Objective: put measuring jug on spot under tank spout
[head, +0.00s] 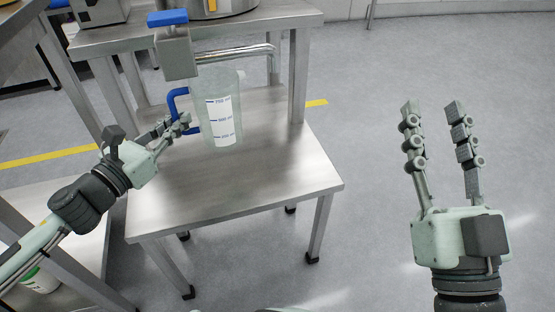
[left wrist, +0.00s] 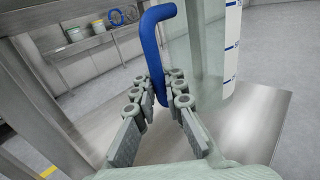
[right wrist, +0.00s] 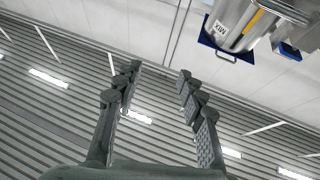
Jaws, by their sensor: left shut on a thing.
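The clear measuring jug (head: 222,112) has a blue handle (head: 172,105) and a white scale strip with blue marks. My left gripper (head: 181,123) is shut on the handle, which also shows between its fingers in the left wrist view (left wrist: 154,45). The jug is upright over the low steel table (head: 240,190), near the spout block (head: 178,55) and its pipe (head: 235,54). I cannot tell whether its base touches the table. No marked spot is visible. The tank (head: 215,8) is cut off at the top. My right gripper (head: 433,107) is open and empty over the floor.
A blue lever (head: 167,17) tops the spout block. A higher steel table (head: 275,22) stands behind, with its leg (head: 299,75) close to the jug's right. The front of the low table is bare. Open floor (head: 430,60) lies to the right.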

